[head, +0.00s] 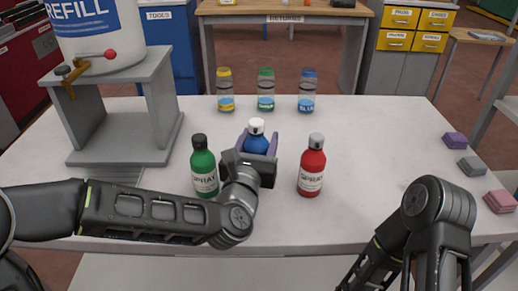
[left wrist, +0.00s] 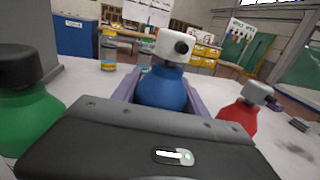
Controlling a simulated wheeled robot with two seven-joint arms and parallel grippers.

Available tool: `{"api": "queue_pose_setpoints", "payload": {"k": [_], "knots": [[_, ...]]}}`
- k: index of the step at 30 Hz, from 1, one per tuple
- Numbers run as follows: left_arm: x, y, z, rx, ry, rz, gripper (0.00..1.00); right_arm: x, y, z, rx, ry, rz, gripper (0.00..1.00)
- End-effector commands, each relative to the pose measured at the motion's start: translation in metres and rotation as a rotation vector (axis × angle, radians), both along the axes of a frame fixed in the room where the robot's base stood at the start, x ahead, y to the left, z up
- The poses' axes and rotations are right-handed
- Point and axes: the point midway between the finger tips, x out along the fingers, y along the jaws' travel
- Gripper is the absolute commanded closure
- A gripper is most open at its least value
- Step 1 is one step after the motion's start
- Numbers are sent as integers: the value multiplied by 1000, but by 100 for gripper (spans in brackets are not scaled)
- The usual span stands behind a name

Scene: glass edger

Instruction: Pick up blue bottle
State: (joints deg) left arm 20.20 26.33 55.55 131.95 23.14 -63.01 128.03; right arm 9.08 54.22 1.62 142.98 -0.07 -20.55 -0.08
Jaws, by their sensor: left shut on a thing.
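The blue bottle (head: 256,142) has a white cap and stands upright on the white table between the green and red spray bottles. My left gripper (head: 258,140) is around it from the near side, with purple fingers on both sides of the bottle, shut on it. In the left wrist view the blue bottle (left wrist: 163,88) sits between the two fingers (left wrist: 160,95); its lower part is hidden behind the gripper body. I cannot tell whether its base touches the table. My right arm shows at the right of the head view, but its gripper is not in view.
A green spray bottle (head: 204,168) stands close left of my left gripper, a red one (head: 311,167) to its right. Three clear bottles (head: 265,90) stand behind. A grey stand (head: 120,112) with a refill tank (head: 98,35) is at left. Sponges (head: 470,166) lie at the right edge.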

Motion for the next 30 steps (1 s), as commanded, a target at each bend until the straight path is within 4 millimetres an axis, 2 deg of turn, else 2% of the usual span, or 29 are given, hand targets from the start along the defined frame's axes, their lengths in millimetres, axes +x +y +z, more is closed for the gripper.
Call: {"api": "queue_pose_setpoints", "payload": {"k": [1, 6, 11, 30], "knots": [[0, 0, 15, 1, -9, 2, 100, 0, 0, 3, 0, 0, 0, 64], [0, 0, 48, 1, -8, 2, 100, 0, 0, 7, 0, 0, 0, 64], [0, 0, 66, 1, -5, 1, 100, 0, 0, 8, 0, 0, -1, 64], [0, -1, 69, 1, -2, -1, 100, 0, 0, 8, 0, 0, -1, 64]]}}
